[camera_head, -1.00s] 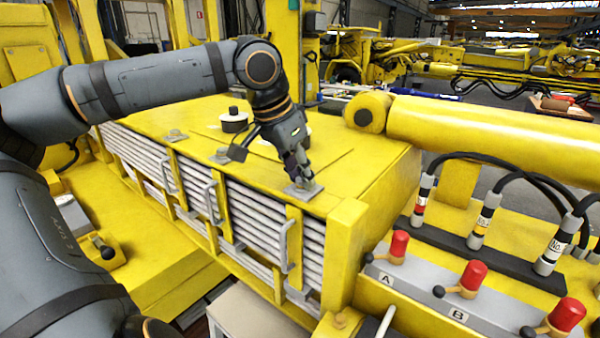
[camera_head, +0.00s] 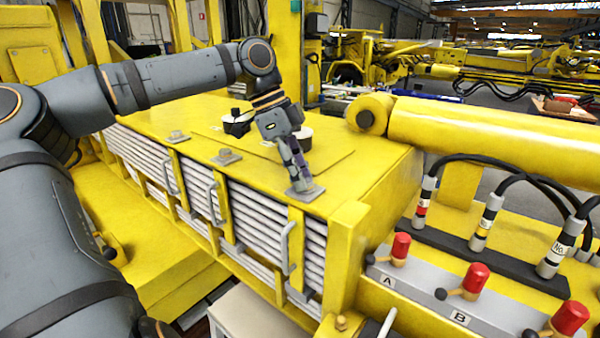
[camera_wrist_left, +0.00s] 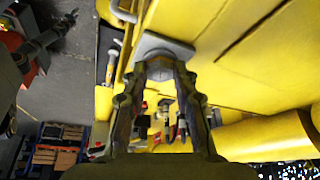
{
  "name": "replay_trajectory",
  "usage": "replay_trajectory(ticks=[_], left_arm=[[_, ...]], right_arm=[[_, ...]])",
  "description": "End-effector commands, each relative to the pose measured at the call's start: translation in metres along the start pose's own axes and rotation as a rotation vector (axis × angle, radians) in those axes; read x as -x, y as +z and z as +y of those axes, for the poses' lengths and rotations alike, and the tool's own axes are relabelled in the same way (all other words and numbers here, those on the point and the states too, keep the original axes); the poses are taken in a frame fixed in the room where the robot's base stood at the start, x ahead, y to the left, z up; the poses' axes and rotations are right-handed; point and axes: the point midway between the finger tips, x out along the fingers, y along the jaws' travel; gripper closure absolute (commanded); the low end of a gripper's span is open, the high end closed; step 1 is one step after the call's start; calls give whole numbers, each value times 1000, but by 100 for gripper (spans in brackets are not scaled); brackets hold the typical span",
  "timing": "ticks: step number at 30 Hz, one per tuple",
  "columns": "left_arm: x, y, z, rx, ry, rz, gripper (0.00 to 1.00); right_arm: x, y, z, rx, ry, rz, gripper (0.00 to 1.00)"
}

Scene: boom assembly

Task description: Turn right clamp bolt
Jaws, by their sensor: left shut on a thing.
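The right clamp bolt sits on a square grey clamp plate (camera_head: 306,193) at the front right edge of the yellow box top. My left gripper (camera_head: 299,184) points down at this plate and is shut on the bolt, which its fingers hide. In the left wrist view the fingers (camera_wrist_left: 163,62) meet at the grey plate (camera_wrist_left: 165,46). Two more clamp bolts show along the same edge, a middle one (camera_head: 227,157) and a far left one (camera_head: 176,136). My right gripper is not in view.
A yellow cylinder (camera_head: 490,130) lies to the right of the box. Red-topped levers (camera_head: 473,279) and black hoses with labelled fittings (camera_head: 487,218) stand at the right front. Grey handles (camera_head: 286,248) line the box front.

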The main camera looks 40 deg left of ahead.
Motion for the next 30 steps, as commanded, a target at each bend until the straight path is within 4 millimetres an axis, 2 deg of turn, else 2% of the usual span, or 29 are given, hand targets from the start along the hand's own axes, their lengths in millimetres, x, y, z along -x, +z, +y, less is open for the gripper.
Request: replay_trajectory(ticks=[15, 30], left_arm=[[4, -2, -6, -310, 117, 2, 100], [4, -2, -6, -377, 143, 4, 100]], right_arm=[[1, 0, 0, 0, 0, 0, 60], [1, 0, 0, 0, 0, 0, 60]])
